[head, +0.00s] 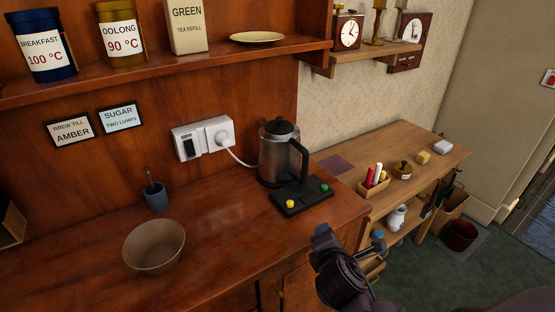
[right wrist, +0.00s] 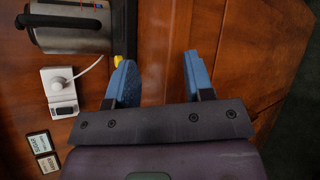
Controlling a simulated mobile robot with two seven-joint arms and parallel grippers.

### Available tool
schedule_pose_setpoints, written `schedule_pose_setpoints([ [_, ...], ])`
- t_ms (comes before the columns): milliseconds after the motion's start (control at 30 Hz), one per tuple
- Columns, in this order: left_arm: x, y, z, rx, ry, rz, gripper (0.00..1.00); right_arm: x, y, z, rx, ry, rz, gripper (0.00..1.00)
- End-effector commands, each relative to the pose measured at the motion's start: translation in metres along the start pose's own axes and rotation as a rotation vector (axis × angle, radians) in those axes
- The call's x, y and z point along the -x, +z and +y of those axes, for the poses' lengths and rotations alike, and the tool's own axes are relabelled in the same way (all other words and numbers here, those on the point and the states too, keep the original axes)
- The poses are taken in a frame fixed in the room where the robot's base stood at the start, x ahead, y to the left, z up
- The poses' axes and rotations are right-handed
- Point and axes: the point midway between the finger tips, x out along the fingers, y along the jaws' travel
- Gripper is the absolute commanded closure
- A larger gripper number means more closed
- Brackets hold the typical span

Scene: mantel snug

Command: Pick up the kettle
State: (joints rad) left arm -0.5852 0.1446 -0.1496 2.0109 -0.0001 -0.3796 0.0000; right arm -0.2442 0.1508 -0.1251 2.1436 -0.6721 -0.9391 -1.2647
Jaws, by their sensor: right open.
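The kettle (head: 273,158), a grey, glassy jug with a black lid and black handle, stands upright on a black base (head: 302,196) with a yellow and a green button. It sits on the wooden counter, its handle towards the right. In the right wrist view the kettle (right wrist: 68,38) is at the upper left, partly cut off. My right gripper (head: 350,246) is in front of the counter's right end, below and apart from the kettle. In the right wrist view its two blue fingers (right wrist: 160,82) are spread with nothing between them. My left gripper is not in view.
A bowl (head: 154,246) and a blue cup (head: 156,196) stand left on the counter. A shelf (head: 200,70) with tins runs above. A lower side table (head: 440,150) holds small items.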

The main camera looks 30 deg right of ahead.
Motion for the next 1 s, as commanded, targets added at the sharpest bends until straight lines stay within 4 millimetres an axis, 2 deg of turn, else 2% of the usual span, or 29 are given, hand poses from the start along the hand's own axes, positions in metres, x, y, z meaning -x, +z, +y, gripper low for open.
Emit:
schedule_pose_setpoints([
  [33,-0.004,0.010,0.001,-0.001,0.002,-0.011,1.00,-0.007,0.001,0.005,0.112,0.013,-0.042,0.52],
  [200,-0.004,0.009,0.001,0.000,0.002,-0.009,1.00,-0.022,0.007,0.049,0.502,0.126,-0.167,0.52],
  [433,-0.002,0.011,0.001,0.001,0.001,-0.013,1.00,-0.034,0.003,0.091,0.892,0.228,-0.307,0.52],
  [633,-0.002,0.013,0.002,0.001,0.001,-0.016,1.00,-0.043,0.002,0.105,1.012,0.252,-0.355,0.52],
  [1000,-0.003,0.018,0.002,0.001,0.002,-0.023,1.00,-0.085,0.009,0.121,1.012,0.252,-0.354,0.52],
])
